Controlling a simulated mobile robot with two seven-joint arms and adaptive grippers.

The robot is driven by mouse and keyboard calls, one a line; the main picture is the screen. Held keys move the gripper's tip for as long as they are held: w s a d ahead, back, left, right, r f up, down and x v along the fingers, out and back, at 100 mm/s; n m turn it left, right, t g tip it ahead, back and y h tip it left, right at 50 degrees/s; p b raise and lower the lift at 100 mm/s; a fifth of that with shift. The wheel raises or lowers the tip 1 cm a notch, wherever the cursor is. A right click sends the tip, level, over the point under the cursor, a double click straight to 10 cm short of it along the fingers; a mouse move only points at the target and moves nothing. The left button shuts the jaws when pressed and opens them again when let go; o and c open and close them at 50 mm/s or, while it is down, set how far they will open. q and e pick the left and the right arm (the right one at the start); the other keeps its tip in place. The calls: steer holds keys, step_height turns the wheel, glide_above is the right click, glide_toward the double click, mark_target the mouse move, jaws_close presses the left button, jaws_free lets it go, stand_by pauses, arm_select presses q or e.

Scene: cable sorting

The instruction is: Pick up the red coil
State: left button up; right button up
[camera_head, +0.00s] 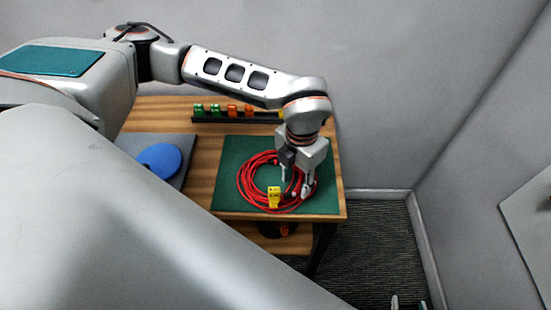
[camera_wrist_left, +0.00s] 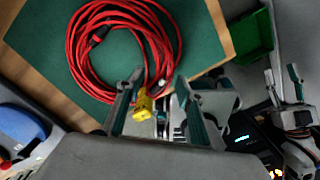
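The red coil (camera_head: 247,187) lies flat on a dark green mat (camera_head: 229,150) on the wooden table, with a yellow tag (camera_head: 274,197) at its near side. In the left wrist view the coil (camera_wrist_left: 78,62) fills the upper left and the tag (camera_wrist_left: 144,106) shows near the fingers. My left gripper (camera_head: 296,183) is open, pointing down over the coil's right part. In the wrist view its fingers (camera_wrist_left: 160,105) stand apart near the coil's edge; contact is unclear. My right gripper (camera_head: 408,303) is open and empty, away from the table; it also shows in the wrist view (camera_wrist_left: 282,80).
A dark rack (camera_head: 235,118) with green and orange connectors stands along the table's back. A blue disc (camera_head: 160,158) lies on a grey tray at the left. A green bin (camera_wrist_left: 250,36) shows in the wrist view.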

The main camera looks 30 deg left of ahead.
mark_target(295, 191)
arm_select(q)
step_height(295, 191, down, 4)
steer(key=shift+f, duration=0.15)
jaws_close()
steer(key=shift+r, duration=0.2)
step_height(295, 191, up, 20)
stand_by(0.6)
